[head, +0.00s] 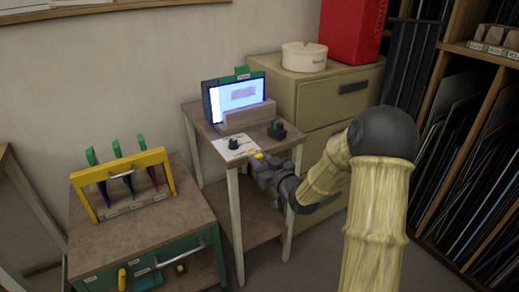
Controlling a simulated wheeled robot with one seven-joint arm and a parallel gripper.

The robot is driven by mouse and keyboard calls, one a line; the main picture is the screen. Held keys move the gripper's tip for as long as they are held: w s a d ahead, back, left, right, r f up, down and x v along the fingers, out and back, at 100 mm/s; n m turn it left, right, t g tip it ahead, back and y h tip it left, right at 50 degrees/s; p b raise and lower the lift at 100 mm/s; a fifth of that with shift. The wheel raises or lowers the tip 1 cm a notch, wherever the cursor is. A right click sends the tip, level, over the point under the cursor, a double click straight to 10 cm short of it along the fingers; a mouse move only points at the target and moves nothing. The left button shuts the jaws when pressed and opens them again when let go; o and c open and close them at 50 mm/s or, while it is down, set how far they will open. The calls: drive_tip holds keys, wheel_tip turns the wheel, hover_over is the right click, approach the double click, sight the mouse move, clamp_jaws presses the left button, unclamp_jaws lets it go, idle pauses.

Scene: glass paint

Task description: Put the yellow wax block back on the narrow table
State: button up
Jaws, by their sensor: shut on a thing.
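The narrow table (207,128) stands at the centre, with pale legs and a lower shelf. My gripper (261,162) is at its front right edge, reaching in from the right. It is shut on the small yellow wax block (258,155), of which only a bit shows at the fingertips. The fingers are small and partly hidden by my wrist.
On the narrow table are a lit screen (240,94), a white sheet (232,147) with a dark knob, and a dark green object (277,129). A drawer cabinet (335,105) stands close behind. A green cabinet with a yellow rack (122,161) is at left.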

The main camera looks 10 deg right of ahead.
drive_tip(key=s+f, duration=0.4)
drive_tip(key=f, duration=0.5)
drive_tip(key=s+f, duration=0.4)
drive_tip(key=f, duration=0.6)
drive_tip(key=shift+a+m+h, duration=0.35)
drive_tip(key=shift+m+h, duration=0.05)
drive_tip(key=shift+s, duration=0.1)
